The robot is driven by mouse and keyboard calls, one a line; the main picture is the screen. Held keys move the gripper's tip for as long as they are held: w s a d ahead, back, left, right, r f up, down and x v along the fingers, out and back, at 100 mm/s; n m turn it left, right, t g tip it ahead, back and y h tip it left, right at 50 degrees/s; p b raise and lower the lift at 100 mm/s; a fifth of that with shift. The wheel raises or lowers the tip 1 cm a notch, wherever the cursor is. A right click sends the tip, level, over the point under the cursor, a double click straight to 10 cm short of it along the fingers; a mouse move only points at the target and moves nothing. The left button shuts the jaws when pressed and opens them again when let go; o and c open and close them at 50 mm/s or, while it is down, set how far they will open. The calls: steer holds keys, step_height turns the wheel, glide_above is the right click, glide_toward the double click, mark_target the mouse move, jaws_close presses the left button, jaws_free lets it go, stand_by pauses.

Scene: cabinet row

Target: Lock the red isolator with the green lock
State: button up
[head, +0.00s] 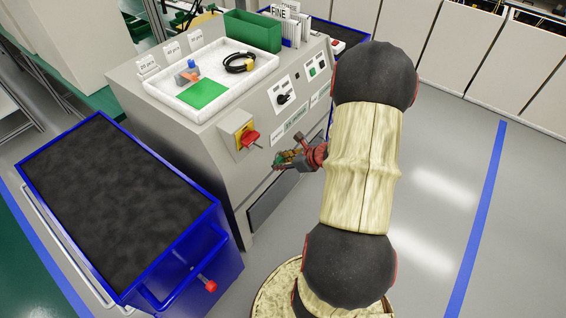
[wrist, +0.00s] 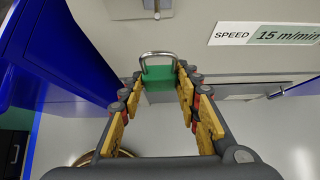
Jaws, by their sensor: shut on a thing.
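The red isolator (head: 250,137) is a red rotary handle on a yellow plate, on the sloping front of the grey cabinet. My gripper (wrist: 160,88) is shut on the green lock (wrist: 158,75), whose silver shackle points away from the fingers toward the cabinet front. In the head view my gripper (head: 287,160) is below and right of the isolator, apart from it. The lock is too small and too mixed with the fingers to make out clearly there. The isolator's lock hole cannot be made out.
A white tray (head: 160,92) on the cabinet holds a green card, a black coil and a small blue-grey and orange item. A green bin (head: 252,32) stands behind. A blue cart (head: 185,250) with a dark top stands left. Open floor lies right.

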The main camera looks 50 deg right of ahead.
mark_target(279, 152)
steer(key=w+f+b, duration=0.2)
steer(key=w+b, duration=0.1)
steer(key=w, duration=0.7)
steer(key=shift+w+a+b, duration=0.15)
steer(key=shift+a+b, duration=0.15)
steer(key=shift+a, duration=0.1)
stand_by(0.8)
stand_by(0.5)
steer(key=o, duration=1)
steer(key=v, duration=1.2)
